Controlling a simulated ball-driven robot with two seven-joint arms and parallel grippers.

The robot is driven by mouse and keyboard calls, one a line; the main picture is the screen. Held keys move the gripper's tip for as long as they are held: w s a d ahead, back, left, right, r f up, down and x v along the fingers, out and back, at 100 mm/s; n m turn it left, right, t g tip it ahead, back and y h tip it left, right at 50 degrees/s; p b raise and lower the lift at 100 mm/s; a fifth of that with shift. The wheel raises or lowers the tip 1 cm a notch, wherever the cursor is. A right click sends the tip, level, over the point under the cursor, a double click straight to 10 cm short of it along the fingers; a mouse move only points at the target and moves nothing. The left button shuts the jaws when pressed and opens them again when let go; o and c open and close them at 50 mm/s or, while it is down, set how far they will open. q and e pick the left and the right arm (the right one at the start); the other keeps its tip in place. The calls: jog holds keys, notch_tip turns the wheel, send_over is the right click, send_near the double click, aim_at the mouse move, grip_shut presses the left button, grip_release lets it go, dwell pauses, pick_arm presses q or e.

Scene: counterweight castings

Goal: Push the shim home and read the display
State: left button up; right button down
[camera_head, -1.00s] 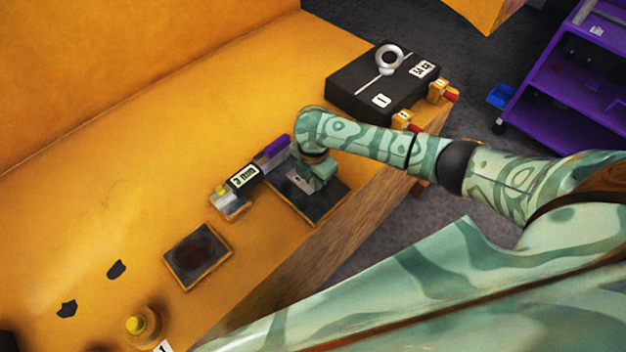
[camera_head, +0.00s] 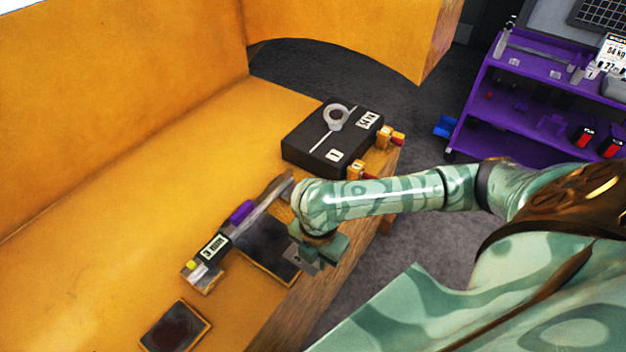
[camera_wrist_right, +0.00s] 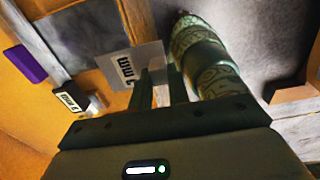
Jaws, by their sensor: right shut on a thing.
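My right gripper (camera_head: 318,252) is shut on a thin grey shim (camera_head: 302,262) near the table's front edge. In the right wrist view the shim (camera_wrist_right: 146,66) stands out beyond the fingers and bears a white "mm" label, its number hard to read. A black casting (camera_head: 305,150) with a ring on top and labels "1" and "54 kg" lies at the back. My left gripper is not in view.
A long grey bar with a purple block (camera_head: 241,212) and an "mm" label lies beside a dark pad (camera_head: 268,251). A second dark pad (camera_head: 176,327) is nearer. Orange blocks (camera_head: 384,138) with red parts sit by the casting. The purple cart (camera_head: 480,110) stands beyond the table.

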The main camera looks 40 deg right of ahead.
jog(key=shift+f, duration=0.1)
notch_tip(320, 180, down, 13)
jog(key=b, duration=0.5)
dwell(2.7)
jog(key=shift+w+a, duration=0.2)
jog(key=shift+w, duration=0.8)
jog(key=shift+w+a, duration=0.2)
jog(key=shift+w, duration=0.8)
jog(key=shift+w+a, duration=0.2)
jog(key=shift+w, duration=0.8)
jog(key=shift+w+a+b, duration=0.2)
jog(key=shift+w+b, duration=0.05)
jog(key=shift+w, duration=0.65)
jog(key=shift+w+a+b, duration=0.15)
jog(key=shift+w+b, duration=0.1)
jog(key=shift+w, duration=0.6)
